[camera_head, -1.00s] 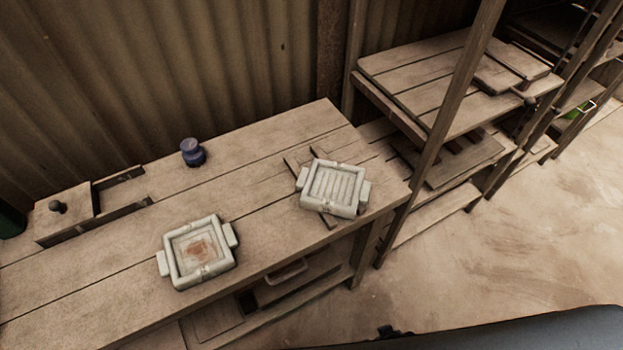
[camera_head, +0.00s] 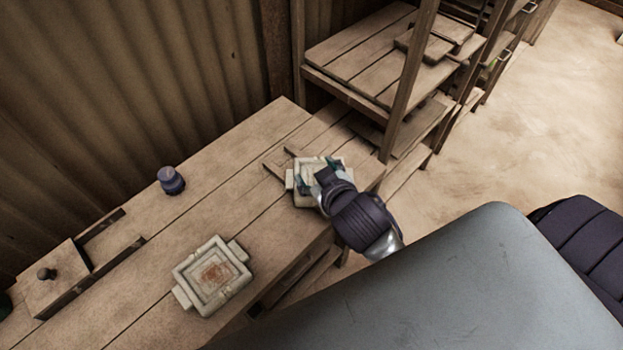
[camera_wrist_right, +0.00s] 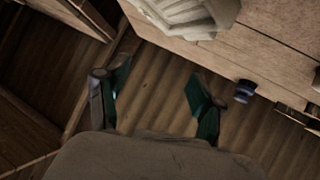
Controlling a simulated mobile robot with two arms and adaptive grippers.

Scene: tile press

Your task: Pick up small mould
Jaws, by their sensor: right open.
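Two pale, square, handled moulds lie on the wooden workbench (camera_head: 225,210). The ridged mould (camera_head: 304,188) is near the bench's right end, on dark wooden strips. I cannot tell for sure which is the small one. My right gripper (camera_head: 325,176) is open above the ridged mould and hides part of it. In the right wrist view, a pale mould (camera_wrist_right: 195,14) shows at the top edge, beyond the open fingertips (camera_wrist_right: 158,78) and not between them. My left gripper is not in view.
A dark blue pot (camera_head: 171,181) stands toward the back of the bench. A wooden box with a knobbed lid (camera_head: 55,278) is at the left. Wooden shelves (camera_head: 365,62) stand beyond the bench's right end. A corrugated wall (camera_head: 130,90) runs behind.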

